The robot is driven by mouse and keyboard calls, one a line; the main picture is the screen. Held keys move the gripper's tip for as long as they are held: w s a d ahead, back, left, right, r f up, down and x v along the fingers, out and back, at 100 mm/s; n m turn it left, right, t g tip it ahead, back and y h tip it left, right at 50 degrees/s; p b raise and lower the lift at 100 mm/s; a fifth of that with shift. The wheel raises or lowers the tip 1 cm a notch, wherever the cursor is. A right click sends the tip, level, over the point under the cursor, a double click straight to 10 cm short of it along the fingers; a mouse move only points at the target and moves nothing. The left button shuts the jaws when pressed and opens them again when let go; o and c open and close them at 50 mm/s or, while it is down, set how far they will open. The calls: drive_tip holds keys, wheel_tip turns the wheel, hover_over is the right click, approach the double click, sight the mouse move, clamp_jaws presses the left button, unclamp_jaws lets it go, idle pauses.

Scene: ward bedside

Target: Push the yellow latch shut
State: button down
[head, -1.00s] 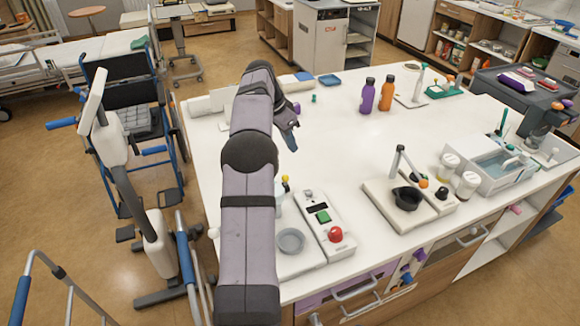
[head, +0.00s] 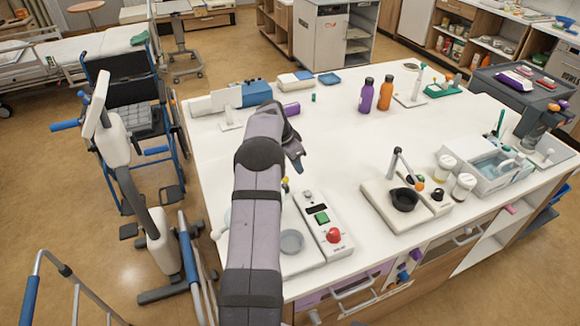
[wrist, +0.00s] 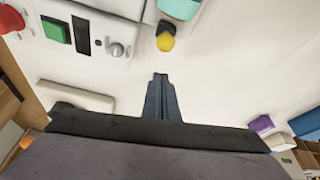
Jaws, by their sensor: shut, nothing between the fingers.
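The yellow latch shows as a small rounded yellow knob (wrist: 165,42) in the wrist view, beside a teal part (wrist: 182,8). In the head view the yellow knob (head: 285,185) is small and partly hidden by my arm, near the back of the device with a grey round dish. My gripper (wrist: 160,78) is shut and empty in the wrist view, its fingertips below the yellow knob in the picture and apart from it. In the head view my gripper (head: 301,166) hangs over the table, fingers pointing down, behind the knob. I cannot tell whether the latch is open or shut.
A white control box (head: 322,226) with a green button and a red knob (head: 333,236) stands right of the latch. A white base with a black bowl (head: 404,199) is farther right. Purple and orange bottles (head: 386,93) stand farther back. The table's middle is clear.

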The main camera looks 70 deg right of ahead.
drive_tip(key=shift+w+a+f+p, duration=0.1)
drive_tip(key=shift+w+a+p, duration=0.3)
drive_tip(key=shift+a, duration=0.25)
drive_tip(key=shift+w+a+f+p, duration=0.1)
drive_tip(key=shift+w+a+p, duration=0.25)
drive_tip(key=shift+a, duration=0.3)
drive_tip(key=shift+w, duration=0.1)
drive_tip(key=shift+w+a+f+b, duration=0.15)
drive_tip(key=shift+w+a+b, duration=0.3)
drive_tip(key=shift+b, duration=0.35)
drive_tip(key=shift+w+a, duration=0.35)
drive_tip(key=shift+a, duration=0.1)
